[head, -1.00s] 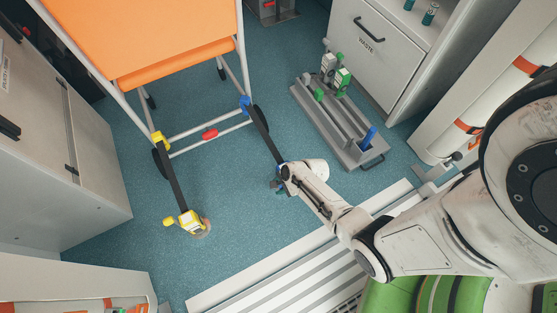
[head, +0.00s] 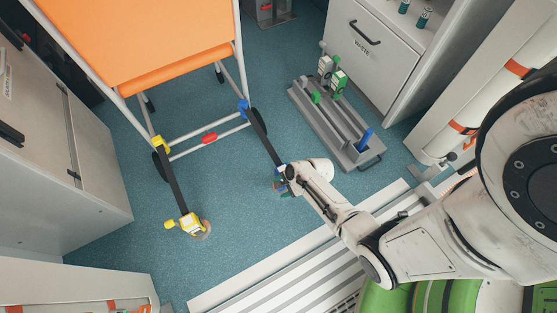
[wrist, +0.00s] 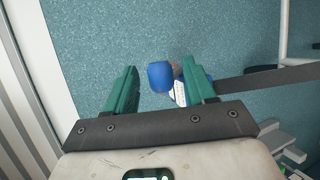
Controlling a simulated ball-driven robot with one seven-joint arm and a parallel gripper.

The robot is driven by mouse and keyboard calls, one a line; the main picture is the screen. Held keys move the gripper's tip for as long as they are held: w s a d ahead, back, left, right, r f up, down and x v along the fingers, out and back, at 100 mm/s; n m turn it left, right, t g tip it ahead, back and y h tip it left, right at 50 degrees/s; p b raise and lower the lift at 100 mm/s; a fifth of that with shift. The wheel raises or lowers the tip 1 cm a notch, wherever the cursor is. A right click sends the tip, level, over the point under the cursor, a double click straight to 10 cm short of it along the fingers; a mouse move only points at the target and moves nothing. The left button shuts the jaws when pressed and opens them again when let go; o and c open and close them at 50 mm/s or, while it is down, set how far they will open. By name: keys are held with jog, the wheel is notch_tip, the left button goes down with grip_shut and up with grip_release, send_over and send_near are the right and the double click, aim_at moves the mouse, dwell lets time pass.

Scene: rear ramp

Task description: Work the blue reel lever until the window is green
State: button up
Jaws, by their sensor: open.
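The blue lever (wrist: 160,76) shows its rounded knob in the wrist view. It stands between my gripper's two green fingers, with a gap to the left finger. My gripper (wrist: 158,84) is open. The blue reel (wrist: 192,90) with a pale face is partly hidden behind the right finger, and a black strap (wrist: 260,81) runs from it to the right. In the head view my gripper (head: 279,184) covers most of the reel at the strap's lower end. I cannot make out the window or its colour.
A yellow reel (head: 188,223) lies on the floor to the left on its own strap. The orange-seated chair (head: 180,75) stands behind, with a red part on its lower bar. A grey rack (head: 330,122) is at the right. Ribbed ramp panels (head: 290,275) lie in front.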

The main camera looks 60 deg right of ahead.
jog(key=p+v, duration=0.3)
jog(key=v, duration=0.4)
jog(key=shift+s+r, duration=0.15)
jog(key=shift+r, duration=0.1)
